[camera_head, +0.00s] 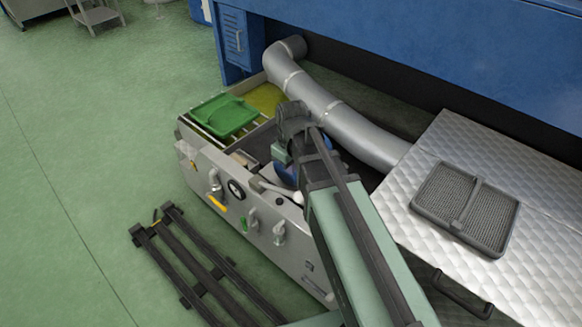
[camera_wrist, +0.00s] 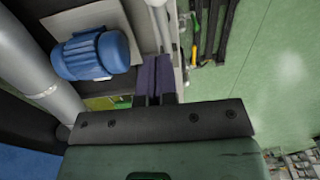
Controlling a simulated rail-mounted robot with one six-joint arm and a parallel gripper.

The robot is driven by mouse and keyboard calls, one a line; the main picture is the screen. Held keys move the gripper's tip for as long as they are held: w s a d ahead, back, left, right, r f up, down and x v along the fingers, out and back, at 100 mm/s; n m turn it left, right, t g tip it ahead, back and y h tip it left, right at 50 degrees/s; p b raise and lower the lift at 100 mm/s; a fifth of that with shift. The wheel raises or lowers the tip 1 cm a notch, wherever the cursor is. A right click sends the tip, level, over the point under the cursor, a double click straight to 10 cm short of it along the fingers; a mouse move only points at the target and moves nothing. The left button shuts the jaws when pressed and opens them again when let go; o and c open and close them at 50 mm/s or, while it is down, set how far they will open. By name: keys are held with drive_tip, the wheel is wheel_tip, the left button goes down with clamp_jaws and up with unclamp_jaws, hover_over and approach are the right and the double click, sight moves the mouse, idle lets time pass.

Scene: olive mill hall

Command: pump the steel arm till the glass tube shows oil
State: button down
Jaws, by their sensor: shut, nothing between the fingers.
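My gripper (camera_wrist: 155,76) shows in the wrist view with its two dark fingers together and nothing between them. In that view, a pale steel rod (camera_wrist: 161,22) lies just beyond the fingertips, beside the machine's edge; I cannot tell whether they touch. It looks like the pale bar (camera_head: 279,189) near the front edge of the grey machine (camera_head: 243,210) in the head view. My arm hides part of the machine there, and the fingertips cannot be made out in the head view. I cannot make out the glass tube in either view.
A blue motor (camera_wrist: 97,54) sits left of the fingers. The machine's front carries a round gauge (camera_head: 236,189) and taps. A green tray (camera_head: 224,116) lies on top. A silver pipe (camera_head: 340,124) runs behind. A dark rack (camera_head: 200,268) lies on the otherwise open floor in front.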

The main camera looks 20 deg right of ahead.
drive_tip(key=b, duration=0.4)
hover_over(294, 194)
drive_tip(key=w, duration=0.2)
drive_tip(key=f, duration=0.5)
drive_tip(key=shift+w+a+f, duration=0.1)
drive_tip(key=shift+w+a, duration=0.1)
drive_tip(key=shift+a, duration=0.1)
drive_tip(key=shift+s+d+f+b, duration=0.25)
drive_tip(key=shift+s+f+b, duration=0.05)
drive_tip(key=shift+s+f, duration=0.15)
drive_tip(key=shift+s+d+f+b, duration=0.25)
drive_tip(key=shift+s+f, duration=0.1)
drive_tip(key=shift+s, duration=0.1)
drive_tip(key=shift+s+f, duration=0.1)
